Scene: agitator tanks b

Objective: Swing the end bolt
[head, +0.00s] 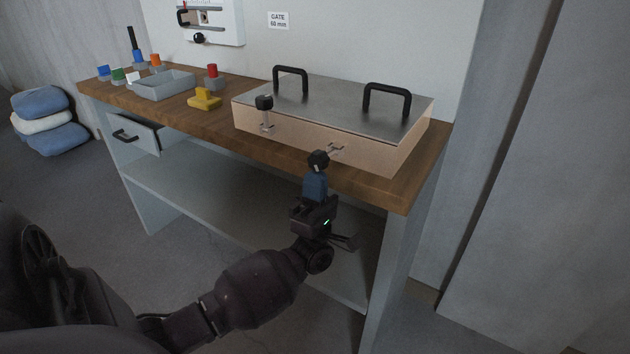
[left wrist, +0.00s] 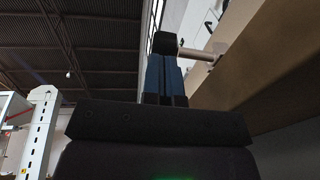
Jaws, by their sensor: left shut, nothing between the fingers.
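A metal box (head: 308,132) with a tan front and a steel lid (head: 330,100) sits on the wooden bench. One bolt with a black knob (head: 264,102) stands upright against the front at the left. A second bolt, nearer the right end, sticks out from the front toward me; its black knob (head: 318,159) is at the outer end. The left wrist view shows this knob (left wrist: 166,43) and its pale shank (left wrist: 198,54) running to the box. My left gripper (head: 316,178) is shut and empty, its blue fingertips just below the knob; I cannot tell whether they touch. My right gripper is not seen.
The bench top (head: 402,185) has a front edge close to my left gripper. A grey tray (head: 164,86), a yellow block (head: 204,99) and several coloured knobs lie to the left. Two black handles stand on the lid. An open shelf lies below.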

